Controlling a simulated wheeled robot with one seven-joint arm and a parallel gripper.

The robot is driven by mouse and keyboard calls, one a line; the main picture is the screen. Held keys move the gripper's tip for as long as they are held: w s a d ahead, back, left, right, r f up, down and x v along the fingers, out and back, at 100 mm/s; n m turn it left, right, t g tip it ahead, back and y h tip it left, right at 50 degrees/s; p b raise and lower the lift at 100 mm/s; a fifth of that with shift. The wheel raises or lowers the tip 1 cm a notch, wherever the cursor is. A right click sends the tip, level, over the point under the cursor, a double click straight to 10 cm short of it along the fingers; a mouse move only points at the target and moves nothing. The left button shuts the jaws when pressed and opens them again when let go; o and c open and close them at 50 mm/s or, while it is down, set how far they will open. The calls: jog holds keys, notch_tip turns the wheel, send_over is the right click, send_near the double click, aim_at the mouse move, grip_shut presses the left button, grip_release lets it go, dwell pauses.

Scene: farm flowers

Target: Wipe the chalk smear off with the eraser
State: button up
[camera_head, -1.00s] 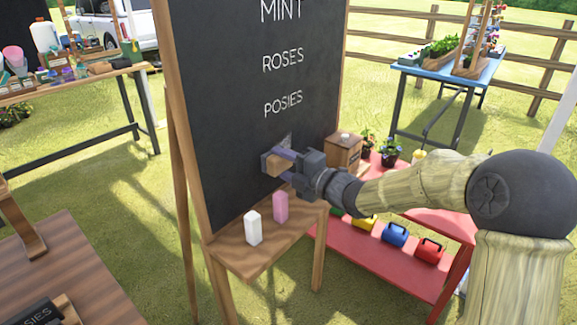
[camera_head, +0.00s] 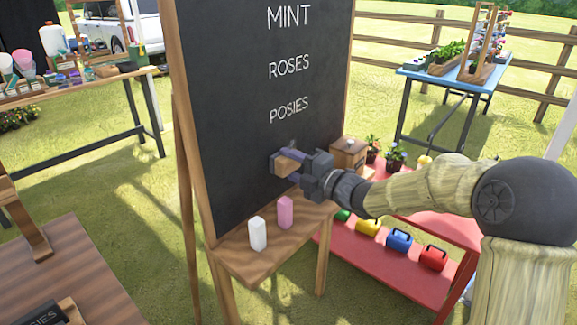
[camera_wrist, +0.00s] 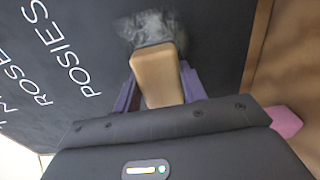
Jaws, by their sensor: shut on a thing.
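The eraser (camera_head: 284,164) is a wooden block with a dark pad, and my gripper (camera_head: 288,166) is shut on it. It also shows in the wrist view (camera_wrist: 157,78), held between purple fingers, its pad end at or very near the board. The chalk smear (camera_wrist: 146,27) is a grey-white patch on the blackboard (camera_head: 235,110), just beyond the eraser's end and partly hidden by it. In the head view the smear is mostly hidden behind my gripper and too faint to make out clearly. The smear lies below the written word POSIES (camera_head: 289,108).
A white chalk block (camera_head: 258,234) and a pink one (camera_head: 285,212) stand on the easel's wooden ledge (camera_head: 245,265). A wooden box (camera_head: 348,158) and potted plants stand right of the board. A wooden table is at lower left.

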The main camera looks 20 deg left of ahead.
aim_at(299, 167)
jog(key=shift+w+d, duration=0.2)
jog(key=shift+w, duration=0.35)
jog(key=shift+w+d, duration=0.2)
jog(key=shift+w, duration=0.3)
jog(key=shift+r+p, duration=0.1)
jog(key=shift+p, duration=0.2)
jog(key=shift+w+d, duration=0.2)
jog(key=shift+w, duration=0.25)
jog(key=shift+w+d+p, duration=0.25)
jog(key=shift+w+p, duration=0.05)
jog(key=shift+w, duration=0.3)
jog(key=shift+w+d+p, duration=0.25)
jog(key=shift+w+p, duration=0.05)
jog(key=shift+w, duration=0.3)
jog(key=shift+w+d+p, duration=0.3)
jog(key=shift+w+p, duration=0.1)
jog(key=shift+w, duration=0.4)
jog(key=shift+w+d+p, duration=0.3)
jog(key=shift+w+p, duration=0.05)
jog(key=shift+w, duration=0.45)
